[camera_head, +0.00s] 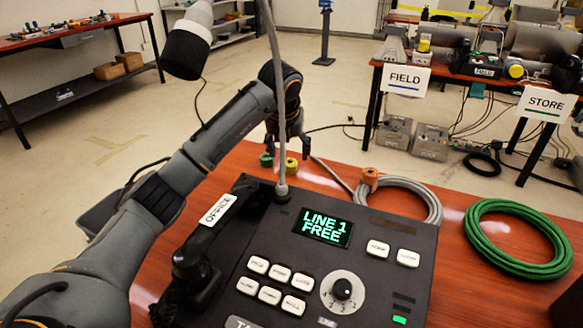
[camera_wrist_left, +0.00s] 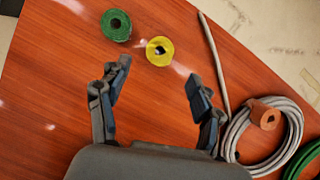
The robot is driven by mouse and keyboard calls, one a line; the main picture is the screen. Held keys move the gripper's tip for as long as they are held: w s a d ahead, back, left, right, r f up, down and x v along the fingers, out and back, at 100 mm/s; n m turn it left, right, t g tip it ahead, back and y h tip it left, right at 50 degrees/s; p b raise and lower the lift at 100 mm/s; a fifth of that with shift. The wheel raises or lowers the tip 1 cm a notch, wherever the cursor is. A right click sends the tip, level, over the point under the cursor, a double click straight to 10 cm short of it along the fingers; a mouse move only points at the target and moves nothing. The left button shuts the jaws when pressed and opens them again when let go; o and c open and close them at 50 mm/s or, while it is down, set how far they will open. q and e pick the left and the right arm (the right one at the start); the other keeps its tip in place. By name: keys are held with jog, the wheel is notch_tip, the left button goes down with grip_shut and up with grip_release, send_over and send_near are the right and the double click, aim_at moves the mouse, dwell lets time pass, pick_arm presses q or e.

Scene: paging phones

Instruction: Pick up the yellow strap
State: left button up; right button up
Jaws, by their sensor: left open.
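The yellow strap (camera_head: 292,165) is a small rolled coil on the red-brown table, behind the paging phone. In the left wrist view the yellow strap (camera_wrist_left: 160,51) lies flat beyond the fingertips, roughly between their lines. My left gripper (camera_head: 288,146) hangs over the table by the strap; in its wrist view the gripper (camera_wrist_left: 158,80) has its fingers spread apart with nothing between them. A green rolled strap (camera_head: 266,160) lies left of the yellow one, and the green strap (camera_wrist_left: 116,25) also shows in the wrist view. My right gripper is not in view.
The paging phone (camera_head: 360,268) with its handset (camera_head: 205,235) fills the front of the table. A grey cable coil (camera_head: 432,200) with an orange strap (camera_head: 370,178) lies to the right, then a green cable coil (camera_head: 480,245). FIELD and STORE tables stand behind.

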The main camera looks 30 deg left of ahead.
aim_at(289, 163)
pick_arm(q)
jog(key=x, duration=0.6)
jog(key=shift+w+a+r+b, duration=0.1)
jog(key=shift+w+r+b, duration=0.05)
jog(key=shift+b, duration=0.2)
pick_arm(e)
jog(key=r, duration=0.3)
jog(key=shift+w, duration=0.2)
pick_arm(q)
jog(key=c, duration=0.9)
